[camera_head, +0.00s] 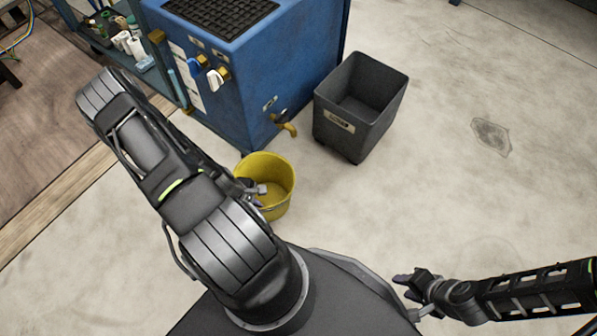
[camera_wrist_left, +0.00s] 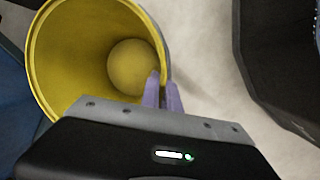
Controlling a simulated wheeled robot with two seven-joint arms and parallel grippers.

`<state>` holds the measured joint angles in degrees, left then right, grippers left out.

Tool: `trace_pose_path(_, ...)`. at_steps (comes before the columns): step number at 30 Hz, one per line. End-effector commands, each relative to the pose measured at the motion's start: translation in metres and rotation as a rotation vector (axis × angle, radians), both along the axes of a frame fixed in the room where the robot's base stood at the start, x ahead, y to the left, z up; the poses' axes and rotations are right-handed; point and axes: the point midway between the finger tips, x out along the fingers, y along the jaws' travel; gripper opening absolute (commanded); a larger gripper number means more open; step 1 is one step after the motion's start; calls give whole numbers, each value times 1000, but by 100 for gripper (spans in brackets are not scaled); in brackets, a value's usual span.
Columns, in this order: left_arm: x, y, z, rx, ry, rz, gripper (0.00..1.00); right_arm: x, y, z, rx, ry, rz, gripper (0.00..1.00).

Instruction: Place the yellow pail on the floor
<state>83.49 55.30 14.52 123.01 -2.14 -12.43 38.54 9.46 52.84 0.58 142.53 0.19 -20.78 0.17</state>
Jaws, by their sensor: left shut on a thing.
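The yellow pail (camera_head: 281,172) is just in front of the blue machine in the head view, its open top facing the camera. My left gripper (camera_head: 258,190) is at the pail's rim and partly hidden by my left arm. In the left wrist view, my left gripper (camera_wrist_left: 162,92) is shut on the wall of the pail (camera_wrist_left: 52,62), with one finger inside. The pail's inside looks empty. Whether its base touches the floor (camera_head: 440,200) cannot be told. My right gripper (camera_head: 408,285) is at the lower right, away from the pail; its jaw gap is unclear.
The blue machine (camera_head: 260,75) with a yellow tap (camera_head: 287,128) stands behind the pail. A dark grey bin (camera_head: 340,130) stands to the right of the machine. A cluttered cart (camera_head: 150,75) is at the upper left. The floor on the right is clear.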

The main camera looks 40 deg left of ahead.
Motion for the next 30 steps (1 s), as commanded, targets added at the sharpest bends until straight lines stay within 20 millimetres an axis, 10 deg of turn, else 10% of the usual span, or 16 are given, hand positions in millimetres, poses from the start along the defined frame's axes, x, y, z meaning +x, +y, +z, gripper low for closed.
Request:
trace_pose_path(11, 20, 0, -1, 0, -2, -8, 0, 1, -1, -5, -1, -2, -3, 36)
trace_pose_path(30, 169, 3, -1, 3, -3, -7, 0, 8, -4, -39, -8, -18, -16, 36)
